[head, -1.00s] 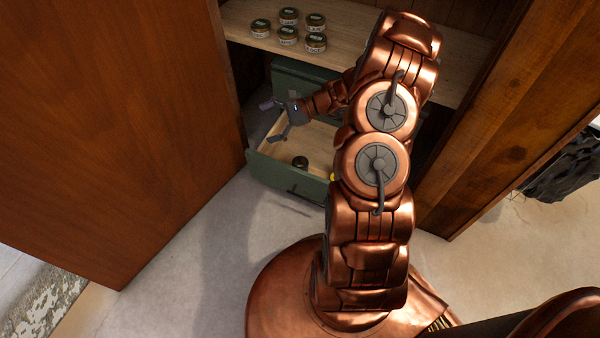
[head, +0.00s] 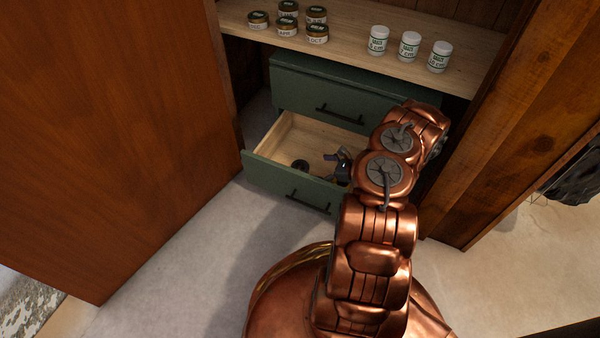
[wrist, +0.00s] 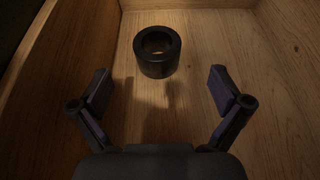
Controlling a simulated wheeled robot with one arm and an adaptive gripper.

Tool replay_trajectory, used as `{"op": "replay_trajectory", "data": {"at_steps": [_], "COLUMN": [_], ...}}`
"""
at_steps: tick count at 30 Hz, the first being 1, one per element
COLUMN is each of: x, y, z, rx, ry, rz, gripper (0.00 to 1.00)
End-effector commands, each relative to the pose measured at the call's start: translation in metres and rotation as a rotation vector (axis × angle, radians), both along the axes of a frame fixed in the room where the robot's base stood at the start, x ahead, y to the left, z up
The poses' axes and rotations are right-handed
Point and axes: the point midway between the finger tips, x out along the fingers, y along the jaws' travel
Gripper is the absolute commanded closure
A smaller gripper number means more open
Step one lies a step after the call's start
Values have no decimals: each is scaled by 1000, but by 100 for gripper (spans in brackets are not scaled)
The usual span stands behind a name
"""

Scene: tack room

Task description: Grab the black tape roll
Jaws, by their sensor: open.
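The black tape roll (head: 300,165) lies flat in the open lower green drawer (head: 258,167), towards its left side. In the wrist view the tape roll (wrist: 157,52) sits on the wooden drawer bottom, ahead of my gripper and about centred between the fingers, its hole facing up. My gripper (head: 335,157) is inside or just over the drawer, to the right of the roll. In the wrist view my gripper (wrist: 162,92) has its two fingers wide apart, with nothing between them. The roll is apart from both fingers.
The upper green drawer (head: 340,95) is shut above. A shelf (head: 350,52) holds several small jars (head: 288,26) and white tubs (head: 409,46). A large wooden door (head: 110,130) stands at left and a wooden side panel (head: 530,130) at right. Drawer walls surround the roll.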

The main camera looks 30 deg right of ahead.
Motion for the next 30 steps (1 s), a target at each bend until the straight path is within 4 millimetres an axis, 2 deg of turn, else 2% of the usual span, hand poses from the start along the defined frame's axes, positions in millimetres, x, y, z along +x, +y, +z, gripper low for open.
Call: {"op": "replay_trajectory", "data": {"at_steps": [18, 27, 30], "x": [48, 52, 51], "y": [34, 36, 36], "z": [-25, -25, -25], "rx": [-2, -1, -1], "ry": [-3, -2, -2], "rz": [5, 3, 3], "gripper": [0, 0, 9]}}
